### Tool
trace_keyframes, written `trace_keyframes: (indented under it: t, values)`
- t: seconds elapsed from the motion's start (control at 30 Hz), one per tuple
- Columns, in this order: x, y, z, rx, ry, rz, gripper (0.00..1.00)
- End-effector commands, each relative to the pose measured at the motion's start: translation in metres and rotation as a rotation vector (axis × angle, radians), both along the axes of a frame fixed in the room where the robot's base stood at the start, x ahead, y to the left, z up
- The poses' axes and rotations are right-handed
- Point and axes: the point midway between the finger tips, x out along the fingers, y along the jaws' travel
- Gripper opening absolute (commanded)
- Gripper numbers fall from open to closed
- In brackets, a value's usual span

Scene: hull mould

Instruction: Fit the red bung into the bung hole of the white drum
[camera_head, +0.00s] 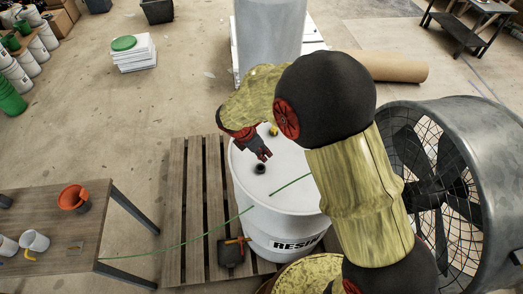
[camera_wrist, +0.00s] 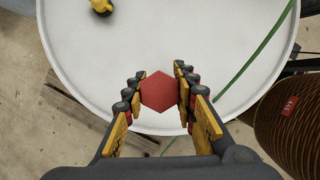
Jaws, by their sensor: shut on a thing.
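The white drum (camera_head: 283,219), marked RESIN, stands upright on a wooden pallet. Its dark bung hole (camera_head: 259,169) shows in the lid, just below my fingertips in the head view. My gripper (camera_head: 264,155) points down over the lid. In the wrist view my gripper (camera_wrist: 159,92) is shut on the red bung (camera_wrist: 159,91), whose hexagonal top faces the camera. The white lid (camera_wrist: 205,45) lies behind it. The hole does not show in the wrist view, and the bung's lower end is hidden. I cannot tell the gap between bung and hole.
A yellow fitting (camera_head: 273,131) sits on the lid. A thin green line (camera_head: 180,244) runs across the drum towards the wooden table (camera_head: 60,210). A large fan (camera_head: 455,185) stands right of my arm. A grey drum (camera_head: 268,40) stands behind. Floor at upper left is partly clear.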

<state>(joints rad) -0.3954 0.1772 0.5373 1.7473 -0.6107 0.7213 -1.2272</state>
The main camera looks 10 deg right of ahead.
Motion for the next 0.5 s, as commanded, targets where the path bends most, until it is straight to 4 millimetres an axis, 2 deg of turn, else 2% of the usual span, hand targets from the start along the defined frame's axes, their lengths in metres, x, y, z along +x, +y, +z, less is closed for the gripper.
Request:
trace_keyframes:
  t: [0.5]
  values:
    - [-0.001,0.000,-0.047,-0.001,0.002,0.000,0.02]
